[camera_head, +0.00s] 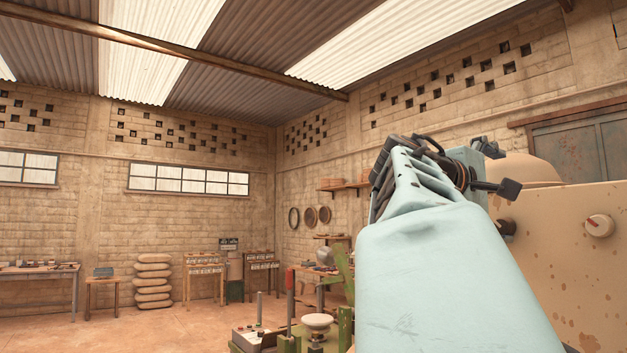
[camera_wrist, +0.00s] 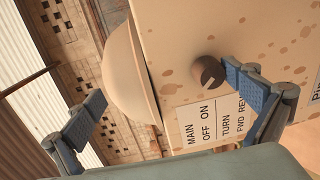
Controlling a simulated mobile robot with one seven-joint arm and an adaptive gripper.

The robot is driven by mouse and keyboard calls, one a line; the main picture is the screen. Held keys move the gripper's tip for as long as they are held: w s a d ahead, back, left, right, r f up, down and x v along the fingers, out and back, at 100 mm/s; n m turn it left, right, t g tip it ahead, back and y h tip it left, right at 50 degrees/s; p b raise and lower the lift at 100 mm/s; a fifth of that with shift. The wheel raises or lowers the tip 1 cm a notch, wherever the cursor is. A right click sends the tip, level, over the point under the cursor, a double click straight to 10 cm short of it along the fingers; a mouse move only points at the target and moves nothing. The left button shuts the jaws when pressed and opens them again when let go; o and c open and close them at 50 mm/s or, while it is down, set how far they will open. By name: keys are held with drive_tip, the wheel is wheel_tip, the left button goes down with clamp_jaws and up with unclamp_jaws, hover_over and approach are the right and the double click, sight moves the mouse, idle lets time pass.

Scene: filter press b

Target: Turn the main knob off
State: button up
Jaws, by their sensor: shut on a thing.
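The main knob (camera_wrist: 208,72) is a dark brown round knob with a pale pointer mark, on the spotted beige panel (camera_wrist: 235,25). The label (camera_wrist: 208,128) below it reads MAIN, OFF, ON, TURN, FWD, REV. Whether the pointer is at OFF or ON I cannot tell. In the head view my gripper (camera_head: 490,170) is in front of the machine, and a dark knob (camera_head: 505,227) shows beside it.
A second knob (camera_head: 599,226), pale with a reddish rim, is on the same panel to the right. A rounded beige dome (camera_wrist: 125,75) rises beside the panel. Green machinery (camera_head: 290,340) stands at the lower middle. Benches (camera_head: 40,270) and stacked sacks (camera_head: 153,280) are far off along the wall.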

drive_tip(key=shift+s+a+r, duration=0.15)
drive_tip(key=shift+s+r, duration=0.05)
drive_tip(key=shift+r, duration=0.35)
drive_tip(key=shift+c, duration=0.7)
drive_tip(key=shift+s+a+f+b, duration=0.2)
drive_tip(key=shift+a+b, duration=0.2)
drive_tip(key=shift+a, duration=0.2)
drive_tip(key=shift+c, duration=1.3)
drive_tip(key=shift+o, duration=0.3)
drive_tip(key=shift+b+v, duration=0.3)
drive_tip(key=shift+v, duration=0.75)
drive_tip(key=shift+b+v, duration=0.3)
drive_tip(key=shift+v, duration=1.4)
drive_tip(key=shift+c, duration=0.8)
drive_tip(key=shift+s+a+f, duration=0.1)
drive_tip(key=shift+s+a, duration=0.8)
drive_tip(key=shift+s, duration=0.3)
drive_tip(key=c, duration=0.6)
drive_tip(key=shift+s+a+f, duration=0.15)
drive_tip(key=shift+s+a, duration=0.2)
drive_tip(key=shift+a, duration=0.45)
drive_tip(key=shift+s+a+f, duration=0.1)
drive_tip(key=shift+s+a, duration=0.25)
drive_tip(key=shift+a, duration=0.4)
drive_tip(key=shift+c, duration=0.2)
